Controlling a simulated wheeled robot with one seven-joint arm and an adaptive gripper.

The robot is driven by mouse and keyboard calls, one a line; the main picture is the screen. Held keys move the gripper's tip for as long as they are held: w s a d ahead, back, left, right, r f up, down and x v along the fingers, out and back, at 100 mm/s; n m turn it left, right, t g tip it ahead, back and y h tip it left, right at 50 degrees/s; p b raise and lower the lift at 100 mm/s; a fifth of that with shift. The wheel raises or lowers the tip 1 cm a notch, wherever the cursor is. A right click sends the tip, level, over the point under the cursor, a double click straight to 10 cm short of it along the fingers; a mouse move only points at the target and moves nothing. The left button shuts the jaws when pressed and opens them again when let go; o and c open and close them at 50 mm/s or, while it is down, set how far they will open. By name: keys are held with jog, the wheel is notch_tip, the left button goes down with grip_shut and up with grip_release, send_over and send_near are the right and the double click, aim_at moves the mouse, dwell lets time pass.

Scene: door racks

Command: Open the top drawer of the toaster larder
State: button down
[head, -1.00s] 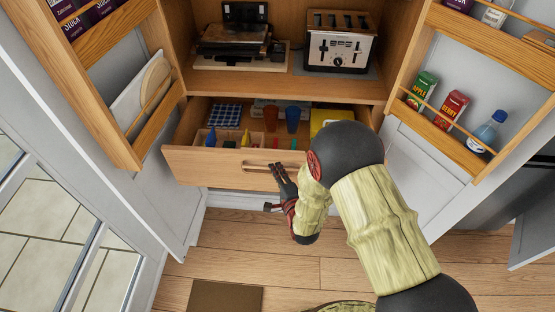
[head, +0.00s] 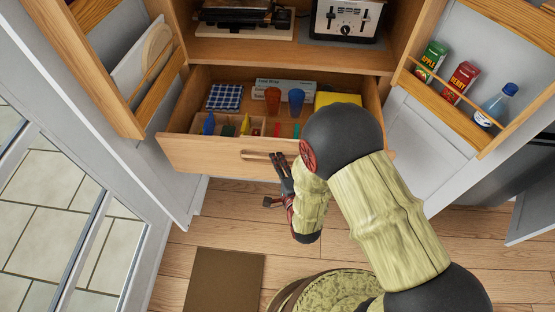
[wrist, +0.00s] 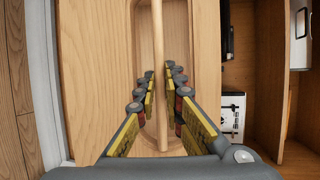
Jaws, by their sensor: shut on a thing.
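The top drawer (head: 205,155) of the toaster larder is pulled out, and its inside shows from above. Its wooden front carries a wooden bar handle (head: 257,155). In the wrist view the bar handle (wrist: 158,50) runs over a recess in the drawer front (wrist: 95,80). My gripper (head: 280,165) is at the right part of the handle. In the wrist view my gripper (wrist: 163,75) has a finger on each side of the bar, shut on it. My arm hides the drawer's right front corner.
The drawer holds an orange cup (head: 272,100), a blue cup (head: 296,102), a checked cloth (head: 225,97) and small items. A toaster (head: 346,18) stands on the shelf above. Open doors with racks (head: 450,95) flank both sides. Floor in front holds a brown mat (head: 224,280).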

jog(key=shift+d+f, duration=0.1)
jog(key=shift+f, duration=0.05)
jog(key=c, duration=2.2)
grip_release()
jog(key=shift+o, duration=0.2)
jog(key=v, duration=1.2)
